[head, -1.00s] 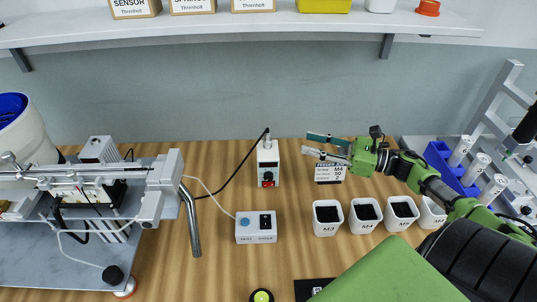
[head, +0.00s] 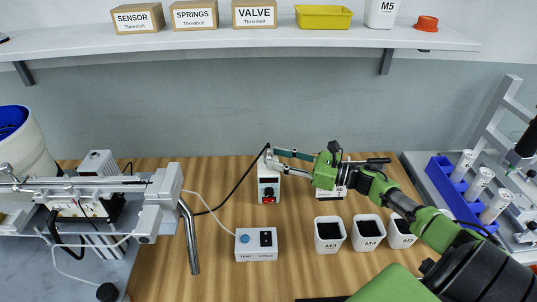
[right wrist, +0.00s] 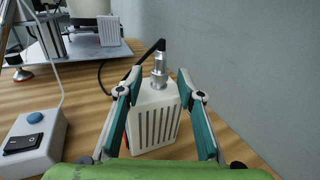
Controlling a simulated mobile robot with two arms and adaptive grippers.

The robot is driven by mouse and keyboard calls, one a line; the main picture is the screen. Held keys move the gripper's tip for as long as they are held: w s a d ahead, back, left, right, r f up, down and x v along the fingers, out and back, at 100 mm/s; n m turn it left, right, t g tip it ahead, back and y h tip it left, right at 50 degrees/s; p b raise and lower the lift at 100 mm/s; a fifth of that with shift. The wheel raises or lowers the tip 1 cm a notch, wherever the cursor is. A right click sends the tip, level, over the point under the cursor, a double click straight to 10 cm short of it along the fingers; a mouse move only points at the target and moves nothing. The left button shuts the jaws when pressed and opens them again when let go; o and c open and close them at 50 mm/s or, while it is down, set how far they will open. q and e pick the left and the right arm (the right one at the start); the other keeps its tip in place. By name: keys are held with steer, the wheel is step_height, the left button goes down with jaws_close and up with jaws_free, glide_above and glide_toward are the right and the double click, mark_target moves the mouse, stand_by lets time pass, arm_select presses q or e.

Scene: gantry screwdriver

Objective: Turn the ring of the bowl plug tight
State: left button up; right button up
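The bowl plug, a silver cylinder with a ring (right wrist: 159,72) and a black cable, stands upright on top of a white slotted controller box (right wrist: 154,122). In the head view that box (head: 268,188) stands at the back middle, its plug partly hidden by my fingers. My right gripper (head: 277,160) comes in from the right at plug height. In the right wrist view, the right gripper (right wrist: 160,76) is open, with one teal finger to each side of the plug. I see gaps between fingers and plug. My left gripper is not in view.
A switch box (head: 256,244) stands in front of the controller. White screw bins (head: 330,234) and a feeder box behind my gripper stand to the right. A gantry rail (head: 75,184) and bent tube (head: 190,238) are at left. The wall is close behind.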

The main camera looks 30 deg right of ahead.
mark_target(268, 155)
steer(key=shift+x, duration=1.85)
jaws_close()
steer(key=shift+h+p, duration=0.3)
steer(key=shift+p, duration=0.1)
